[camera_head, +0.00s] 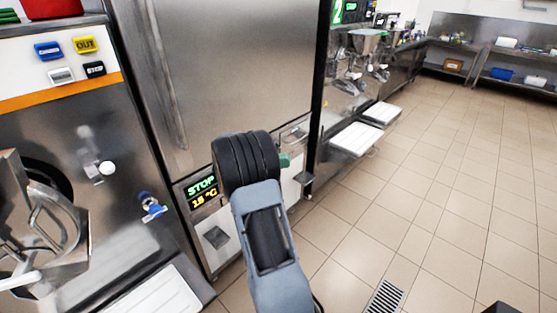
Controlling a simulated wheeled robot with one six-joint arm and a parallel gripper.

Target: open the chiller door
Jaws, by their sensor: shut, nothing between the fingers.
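The chiller is the tall steel cabinet in the middle left of the head view. Its large steel door (235,65) looks shut. A long vertical handle (168,85) runs along the door's left side. A display (202,191) below the door reads STOP and 15 °C. My arm rises from the bottom middle and ends in sight at a black rounded joint in front of the door's lower right.
A batch freezer with coloured buttons (62,62) and a spout stands close on the left. Further machines with white trays (356,139) line up beyond the chiller. Tiled floor (440,190) on the right is free, with a drain grate (385,297). Steel shelves (500,65) stand at the back.

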